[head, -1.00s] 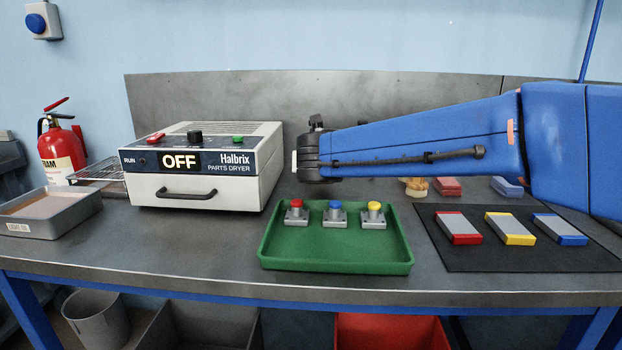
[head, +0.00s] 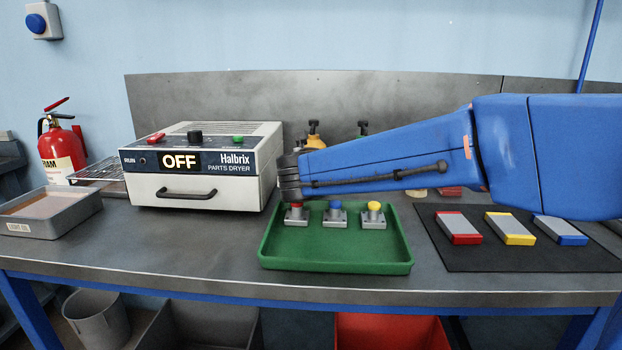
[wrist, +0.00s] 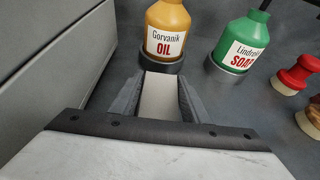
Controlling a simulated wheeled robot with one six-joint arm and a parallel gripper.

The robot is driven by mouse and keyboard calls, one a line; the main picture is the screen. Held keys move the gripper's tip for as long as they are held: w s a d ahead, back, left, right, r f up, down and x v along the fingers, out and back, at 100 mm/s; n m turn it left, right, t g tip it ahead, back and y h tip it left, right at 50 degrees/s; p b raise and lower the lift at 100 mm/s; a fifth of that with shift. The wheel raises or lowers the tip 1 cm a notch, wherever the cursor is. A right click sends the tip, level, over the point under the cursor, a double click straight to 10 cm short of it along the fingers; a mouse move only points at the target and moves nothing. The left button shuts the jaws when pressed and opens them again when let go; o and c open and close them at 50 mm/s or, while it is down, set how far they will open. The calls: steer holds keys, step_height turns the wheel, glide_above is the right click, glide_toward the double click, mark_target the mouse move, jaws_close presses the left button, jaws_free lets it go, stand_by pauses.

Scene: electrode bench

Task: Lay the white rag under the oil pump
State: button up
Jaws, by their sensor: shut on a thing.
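The oil pump is an amber bottle labelled "Gorvanik OIL" (wrist: 167,32), standing upright in a dark round base. In the head view its amber shoulder and black top (head: 314,134) show above my arm; the rest is hidden. My gripper (wrist: 158,95) is shut on a flat off-white piece, which looks like the white rag (wrist: 158,98). The fingers point towards the oil pump, with the rag's far end close to its base in the picture. I cannot tell whether they touch. In the head view the fingers and rag are hidden behind my wrist.
A green soap pump (wrist: 240,45) stands right of the oil pump, with a red-topped wooden object (wrist: 298,75) farther right. The parts dryer (head: 200,165) rises close on the left. A green tray (head: 335,250) with several coloured buttons lies in front.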

steer(key=o, duration=1.1)
steer(key=shift+r, duration=0.1)
steer(key=shift+s+r, duration=0.15)
steer(key=shift+s, duration=0.25)
steer(key=v, duration=1.1)
